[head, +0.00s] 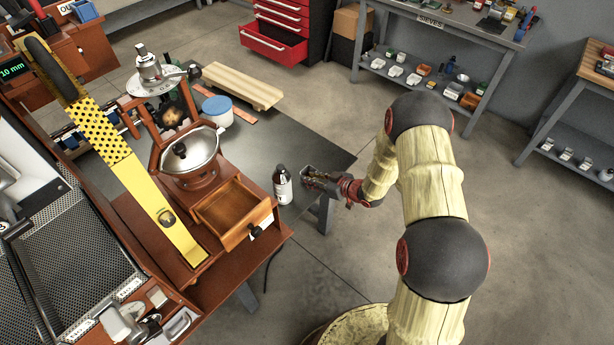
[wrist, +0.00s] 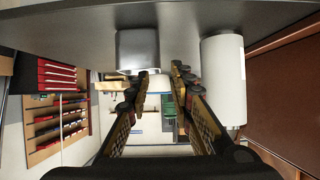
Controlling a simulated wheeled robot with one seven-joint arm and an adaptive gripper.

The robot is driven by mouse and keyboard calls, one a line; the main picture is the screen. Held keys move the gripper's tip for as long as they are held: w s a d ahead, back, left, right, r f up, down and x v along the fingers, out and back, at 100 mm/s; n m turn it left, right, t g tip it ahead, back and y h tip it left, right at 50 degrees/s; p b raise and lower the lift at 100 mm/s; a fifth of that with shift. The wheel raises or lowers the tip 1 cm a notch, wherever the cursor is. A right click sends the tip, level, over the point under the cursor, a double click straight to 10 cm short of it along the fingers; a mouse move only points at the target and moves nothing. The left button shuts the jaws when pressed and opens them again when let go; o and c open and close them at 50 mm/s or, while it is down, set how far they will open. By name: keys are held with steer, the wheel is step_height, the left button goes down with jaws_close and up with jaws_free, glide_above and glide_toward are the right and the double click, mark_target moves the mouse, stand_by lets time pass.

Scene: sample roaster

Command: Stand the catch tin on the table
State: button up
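A small dark grey metal tin, apparently the catch tin (wrist: 138,48), shows beyond my fingertips in the wrist view, where the picture is upside down. It seems to rest upright against the dark table top (wrist: 80,27). My gripper (wrist: 162,72) is open, its two fingers apart with nothing clasped between them. The left finger's tip overlaps the tin's edge in the picture; I cannot tell whether they touch. In the head view, my gripper (head: 318,180) is at the table's right corner, beside a bottle (head: 282,186), and largely hides the tin.
The white bottle also stands close to the right finger in the wrist view (wrist: 222,75). A wooden roaster with an open drawer (head: 232,212) stands left of the bottle. A wooden board (head: 243,86) and a blue-lidded tub (head: 217,111) lie farther back. The dark table top between is partly clear.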

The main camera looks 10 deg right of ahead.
steer(key=p+v, duration=0.2)
steer(key=v, duration=0.7)
steer(key=w+d+r+m+h, duration=0.1)
steer(key=w+d+r+h, duration=0.15)
steer(key=r, duration=0.35)
steer(key=w+d+r+h, duration=0.2)
steer(key=d+r, duration=0.1)
steer(key=r, duration=0.3)
steer(key=s+d+r+m+h, duration=0.2)
steer(key=s+r+h, duration=0.2)
steer(key=r, duration=0.9)
steer(key=s+a+r+m+g+h, duration=0.1)
steer(key=s+a+r+m+g, duration=0.15)
steer(key=s+r, duration=0.7)
steer(key=s+a+r+m+g+y, duration=0.1)
steer(key=s+a, duration=0.3)
steer(key=s, duration=0.7)
steer(key=s+a+r+y, duration=0.1)
steer(key=s+a, duration=0.3)
steer(key=s, duration=0.6)
steer(key=shift+s+a+r+m+g, duration=0.25)
steer(key=shift+s+a+m+g, duration=0.05)
steer(key=shift+s+m+g, duration=0.1)
steer(key=shift+c, duration=0.5)
